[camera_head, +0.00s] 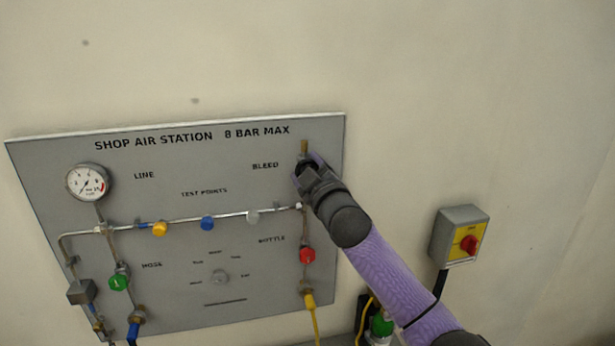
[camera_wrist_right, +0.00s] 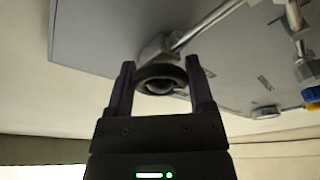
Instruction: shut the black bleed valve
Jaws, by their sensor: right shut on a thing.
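The black bleed valve knob (camera_wrist_right: 160,80) sits between the two fingers of my right gripper (camera_wrist_right: 160,84) in the right wrist view, with a metal valve body behind it. In the head view my right gripper (camera_head: 308,168) is at the bleed valve beside the BLEED label, below a short brass outlet, and hides most of the knob. The right gripper is shut on the knob. How far the valve is turned cannot be seen. My left gripper is in neither view.
The grey panel (camera_head: 215,175) carries a gauge (camera_head: 88,182), a green knob (camera_head: 119,282), a red knob (camera_head: 307,255) and small yellow, blue and grey test points along a pipe. A yellow switch box with a red knob (camera_head: 468,245) is on the wall at right.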

